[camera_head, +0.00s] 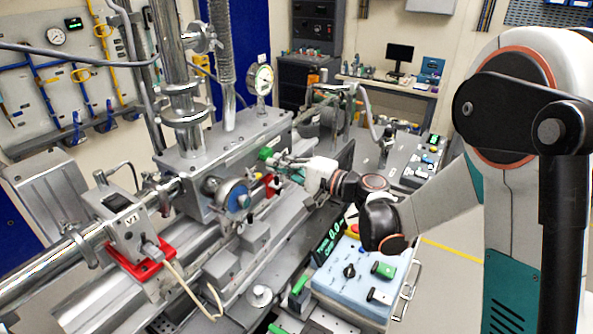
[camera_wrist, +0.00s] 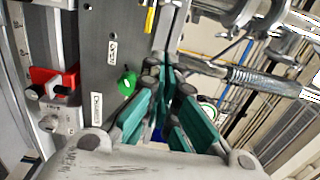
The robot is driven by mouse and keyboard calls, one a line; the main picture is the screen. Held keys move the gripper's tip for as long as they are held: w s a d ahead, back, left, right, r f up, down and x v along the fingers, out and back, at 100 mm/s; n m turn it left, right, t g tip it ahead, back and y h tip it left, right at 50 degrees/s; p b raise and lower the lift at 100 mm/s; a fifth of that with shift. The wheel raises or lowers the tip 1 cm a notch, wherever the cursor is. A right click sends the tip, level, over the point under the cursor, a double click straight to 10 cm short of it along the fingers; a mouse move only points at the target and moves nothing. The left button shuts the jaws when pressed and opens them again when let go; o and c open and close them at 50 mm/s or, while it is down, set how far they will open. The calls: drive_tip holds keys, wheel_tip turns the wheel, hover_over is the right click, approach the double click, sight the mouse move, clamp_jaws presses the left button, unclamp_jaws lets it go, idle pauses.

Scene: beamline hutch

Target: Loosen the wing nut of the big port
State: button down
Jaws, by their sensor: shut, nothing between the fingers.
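A round port with a blue rim (camera_head: 232,196) sits on the front of the grey metal chamber (camera_head: 185,165). I cannot tell which part is its wing nut. A green knob (camera_head: 265,153) is on the chamber's right part; a green knob also shows on a dark labelled plate in the wrist view (camera_wrist: 127,84). My gripper (camera_head: 281,161) is to the right of the port, close to the chamber face and the green knob. Its green fingers (camera_wrist: 172,80) are shut and empty in the wrist view. Contact with the knob is not clear.
A red clamp piece (camera_wrist: 52,84) is on the left in the wrist view. A pressure gauge (camera_head: 261,79) stands above the chamber. A blue-topped control box (camera_head: 350,275) is below my arm. Valve V1 (camera_head: 128,222) and its pipe are at left.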

sight(251, 175)
drive_tip(key=s+a, duration=0.2)
drive_tip(key=a, duration=0.1)
drive_tip(key=shift+s+a, duration=0.2)
drive_tip(key=shift+s, duration=0.05)
drive_tip(key=shift+s+a+b, duration=0.1)
drive_tip(key=shift+a+b, duration=0.25)
drive_tip(key=shift+b, duration=0.2)
